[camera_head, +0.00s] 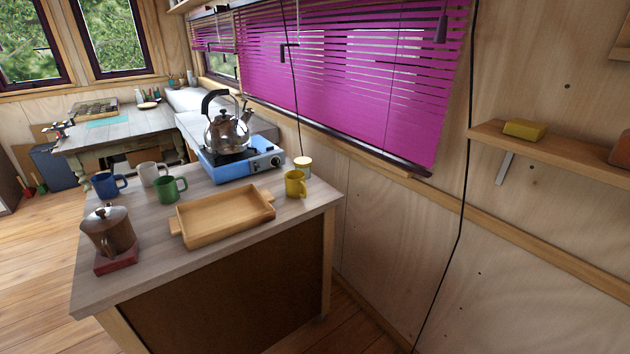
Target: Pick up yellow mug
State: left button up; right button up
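The yellow mug (295,184) stands upright near the right end of the wooden counter (150,270). It is just right of the wooden tray (222,216) and in front of a small pale-lidded jar (303,165). Its handle seems to point to the right. Nothing covers the mug from this view. Neither of my grippers shows in the head view.
A steel kettle (228,128) sits on a blue camping stove (240,160) behind the tray. Blue (107,186), white (153,173) and green (169,188) mugs stand at the left. A brown lidded pot (109,231) is at the front left. A wall with pink blinds (340,80) borders the right.

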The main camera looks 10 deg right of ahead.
aim_at(298, 186)
jog(key=i+l, duration=0.15)
jog(key=l, duration=0.2)
jog(key=i+l+z, duration=0.15)
jog(key=l, duration=0.2)
jog(key=i+l, duration=0.2)
jog(key=l, duration=0.15)
